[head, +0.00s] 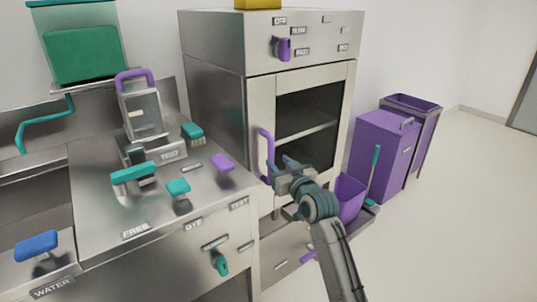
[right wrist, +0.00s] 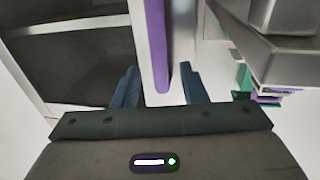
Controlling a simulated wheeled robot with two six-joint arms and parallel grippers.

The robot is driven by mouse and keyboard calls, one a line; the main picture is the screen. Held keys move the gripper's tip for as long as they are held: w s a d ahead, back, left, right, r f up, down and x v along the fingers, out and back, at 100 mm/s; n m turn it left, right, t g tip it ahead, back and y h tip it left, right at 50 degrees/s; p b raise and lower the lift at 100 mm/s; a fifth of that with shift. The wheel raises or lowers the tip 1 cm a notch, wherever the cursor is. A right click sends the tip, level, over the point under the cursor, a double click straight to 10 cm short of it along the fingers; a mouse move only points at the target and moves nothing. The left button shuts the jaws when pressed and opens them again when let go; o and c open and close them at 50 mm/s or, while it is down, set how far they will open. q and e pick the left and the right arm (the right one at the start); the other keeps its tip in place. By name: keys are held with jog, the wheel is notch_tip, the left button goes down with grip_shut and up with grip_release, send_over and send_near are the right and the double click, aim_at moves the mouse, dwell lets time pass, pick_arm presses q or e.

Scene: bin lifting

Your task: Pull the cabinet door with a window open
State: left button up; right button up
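The steel cabinet's door (head: 263,110) has a dark window with a shelf showing behind it and appears closed. Its vertical purple handle (head: 266,150) is on the left side of the door. My right gripper (head: 279,167) is at the lower part of the handle. In the right wrist view the handle (right wrist: 156,45) comes down between the two blue fingers of the right gripper (right wrist: 160,88). The fingers are spread, with a gap on each side of the handle. My left gripper is not in view.
A steel counter (head: 100,205) with purple and teal knobs stands left of the cabinet. Right of it are a purple bucket (head: 349,197), a teal-handled tool (head: 375,170) and purple bins (head: 384,155). Floor at the right is clear.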

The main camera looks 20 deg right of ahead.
aim_at(273, 156)
jog(key=w, duration=0.6)
jog(key=shift+w+a, duration=0.1)
jog(key=shift+a, duration=0.3)
jog(key=shift+c, duration=0.5)
grip_shut()
